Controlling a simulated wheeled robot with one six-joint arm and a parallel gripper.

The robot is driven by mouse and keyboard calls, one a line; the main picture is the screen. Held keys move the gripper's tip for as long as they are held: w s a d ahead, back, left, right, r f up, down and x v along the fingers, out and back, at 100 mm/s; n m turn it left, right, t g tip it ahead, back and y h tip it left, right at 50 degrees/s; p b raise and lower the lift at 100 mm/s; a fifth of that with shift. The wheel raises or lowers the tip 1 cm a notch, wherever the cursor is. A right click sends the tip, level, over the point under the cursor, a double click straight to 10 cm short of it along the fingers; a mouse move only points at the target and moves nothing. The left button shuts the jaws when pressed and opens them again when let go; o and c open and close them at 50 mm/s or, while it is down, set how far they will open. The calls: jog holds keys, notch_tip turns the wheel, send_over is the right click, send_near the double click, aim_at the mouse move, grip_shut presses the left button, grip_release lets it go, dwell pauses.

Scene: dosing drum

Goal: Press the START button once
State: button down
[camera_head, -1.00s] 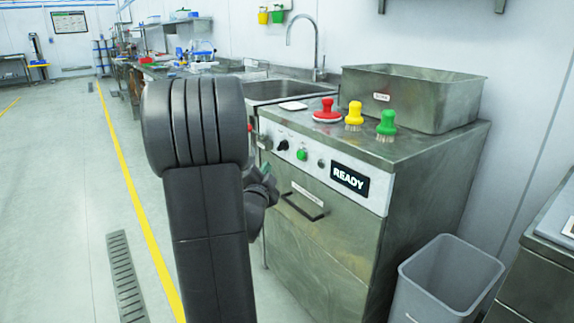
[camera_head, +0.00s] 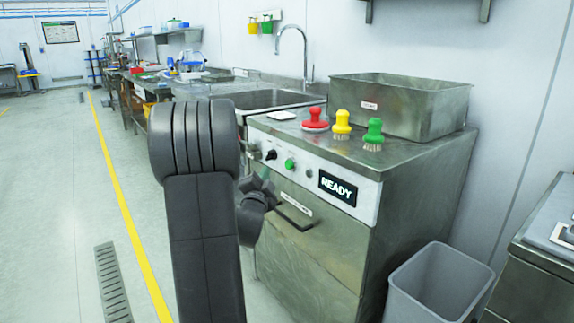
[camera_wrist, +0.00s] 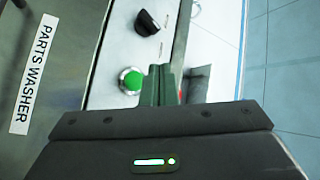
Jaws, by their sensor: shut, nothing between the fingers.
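The green START button (camera_head: 289,165) sits on the pale front panel of the parts washer (camera_head: 330,250), between a black knob (camera_head: 271,155) and a small grey button. It reads as unlabelled at this size. In the wrist view the round green button (camera_wrist: 131,80) shows in a light ring, with the black knob (camera_wrist: 147,22) above it. My gripper (camera_head: 266,178) is shut and empty, low and left of the button in the head view. In the wrist view its fingertips (camera_wrist: 160,75) are just right of the button; contact cannot be told. The display (camera_head: 338,188) reads READY.
A drawer handle (camera_head: 293,215) is below the panel, close to my gripper. Red, yellow and green brushes (camera_head: 373,134) and a metal bin (camera_head: 400,105) stand on top. A grey waste bin (camera_head: 437,285) stands at the right. Open floor lies at the left.

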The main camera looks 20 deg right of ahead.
aim_at(289, 165)
jog(key=shift+w+d+b, duration=0.15)
jog(key=shift+w+d, duration=0.1)
jog(key=shift+d, duration=0.5)
jog(key=shift+w+d+b, duration=0.2)
jog(key=shift+w+d, duration=0.1)
jog(key=shift+d, duration=0.4)
jog(key=shift+w+d+b, duration=0.15)
jog(key=shift+w+d, duration=0.1)
jog(key=shift+d, duration=0.5)
jog(key=shift+d, duration=0.1)
jog(key=shift+w+d+b, duration=0.15)
jog(key=shift+d+b, duration=0.15)
jog(key=shift+b, duration=0.2)
jog(key=shift+w+d+b, duration=0.2)
jog(key=shift+d+b, duration=0.2)
jog(key=shift+d, duration=0.1)
dwell(0.8)
dwell(0.3)
jog(key=shift+s+a+b, duration=0.35)
jog(key=shift+a+b, duration=0.05)
jog(key=shift+a, duration=0.45)
